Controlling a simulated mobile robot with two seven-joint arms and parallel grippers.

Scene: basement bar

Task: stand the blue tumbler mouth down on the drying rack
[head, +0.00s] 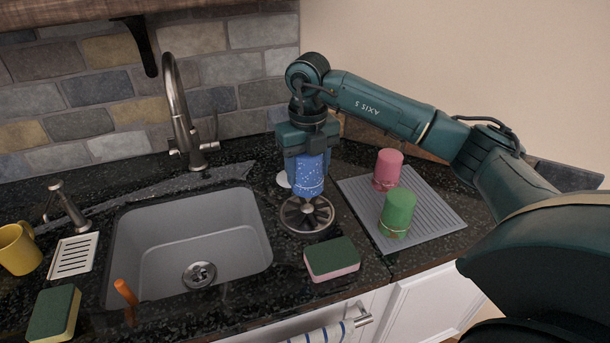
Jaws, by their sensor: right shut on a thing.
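The blue tumbler (309,178), pale-speckled, is upright in my right gripper (307,152), which points down and is shut on its upper part. The gripper hides the tumbler's top, and I cannot tell which end is the mouth. The tumbler is over or just behind a round spoked metal piece (306,215); whether they touch is unclear. The grey ribbed drying rack (437,205) lies to the right. A pink tumbler (387,168) and a green tumbler (397,213) stand on it, closed ends up. My left gripper is out of view.
A sink (190,235) with a tall faucet (180,115) is on the left. A green-and-pink sponge (331,259) lies before the spoked piece. A white round item (284,180) is partly hidden behind the tumbler. The rack's right and back-left parts look bare.

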